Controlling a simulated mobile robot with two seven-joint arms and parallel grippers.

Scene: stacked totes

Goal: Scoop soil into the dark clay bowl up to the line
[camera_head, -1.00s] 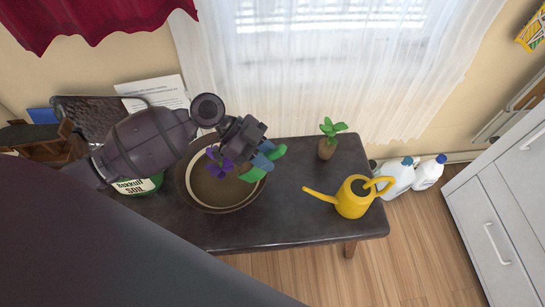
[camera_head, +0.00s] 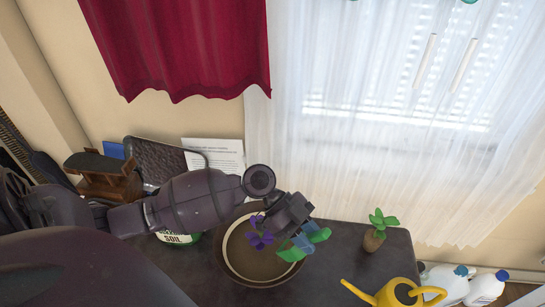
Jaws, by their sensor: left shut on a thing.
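The dark clay bowl (camera_head: 229,270), round with a paler inner band, stands on the dark table with brown soil inside. My left gripper (camera_head: 305,243) is over the bowl's right side, with blue and green parts at its end. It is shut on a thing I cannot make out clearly. A purple, petal-like shape (camera_head: 260,240) shows beside it, over the soil; I cannot tell whether it is held. The white and green soil container (camera_head: 178,238) stands left of the bowl, partly hidden by my left arm. The fill line is not clear. My right gripper is not in view.
A small potted plant (camera_head: 374,238) and a yellow watering can (camera_head: 400,294) stand right of the bowl on the table (camera_head: 335,265). A white paper (camera_head: 215,152), dark tray (camera_head: 160,158) and brown wooden object (camera_head: 103,176) are behind my left arm. White bottles (camera_head: 485,288) stand beyond the table.

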